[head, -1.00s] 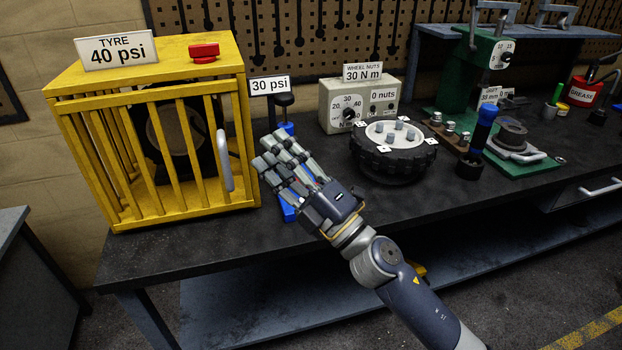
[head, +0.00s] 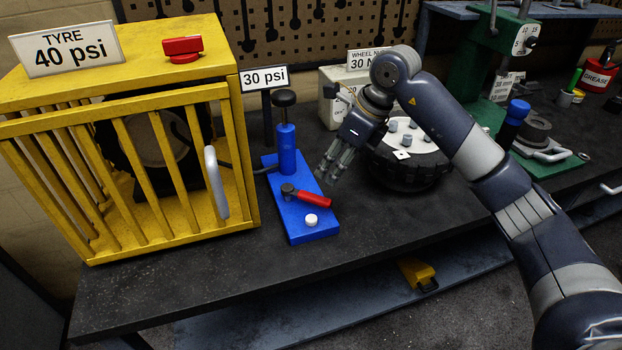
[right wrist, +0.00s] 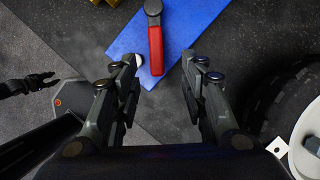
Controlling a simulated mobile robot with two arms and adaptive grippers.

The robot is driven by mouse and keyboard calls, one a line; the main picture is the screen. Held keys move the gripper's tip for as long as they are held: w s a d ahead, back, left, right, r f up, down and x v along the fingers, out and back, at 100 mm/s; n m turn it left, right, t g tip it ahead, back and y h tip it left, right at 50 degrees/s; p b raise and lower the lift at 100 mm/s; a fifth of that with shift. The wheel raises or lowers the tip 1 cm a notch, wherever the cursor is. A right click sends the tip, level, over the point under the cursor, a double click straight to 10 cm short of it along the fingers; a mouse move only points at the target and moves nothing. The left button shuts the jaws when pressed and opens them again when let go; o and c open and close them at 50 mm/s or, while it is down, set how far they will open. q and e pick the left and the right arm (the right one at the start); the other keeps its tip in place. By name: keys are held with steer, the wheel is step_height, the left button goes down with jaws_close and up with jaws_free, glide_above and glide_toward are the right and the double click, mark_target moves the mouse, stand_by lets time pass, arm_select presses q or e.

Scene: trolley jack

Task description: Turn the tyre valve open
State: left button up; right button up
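A red lever (head: 311,198) lies across the blue pump base (head: 316,232) on the bench; it also shows in the right wrist view (right wrist: 156,50). A red knob (head: 183,47) sits on top of the yellow cage that holds the tyre (head: 150,140). I cannot tell which of the two is the tyre valve. My right gripper (head: 332,172) points down just right of the blue base, apart from the lever. In the right wrist view its fingers (right wrist: 165,65) are spread and empty. A dark shape at that view's left edge looks like my left gripper (right wrist: 30,84); its fingers are unclear.
The yellow cage (head: 240,170) has a grey handle (head: 216,185). A blue pump cylinder (head: 287,150) stands on the base beside a 30 psi sign (head: 264,78). A white cap (head: 311,220) lies near the lever. The front bench is bare.

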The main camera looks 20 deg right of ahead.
steer(key=p, duration=0.2)
glide_above(317, 197)
steer(key=s+d, duration=0.2)
steer(key=f, duration=0.5)
steer(key=shift+w+a, duration=0.1)
steer(key=shift+a, duration=0.15)
steer(key=x, duration=0.3)
steer(key=shift+w+d, duration=0.1)
steer(key=shift+w, duration=0.1)
steer(key=shift+x, duration=0.8)
steer(key=shift+c, duration=0.6)
jaws_close()
arm_select(q)
steer(key=s+r, duration=0.1)
steer(key=s, duration=0.1)
steer(key=s+r, duration=0.1)
steer(key=s, duration=0.1)
steer(key=shift+a+r, duration=0.15)
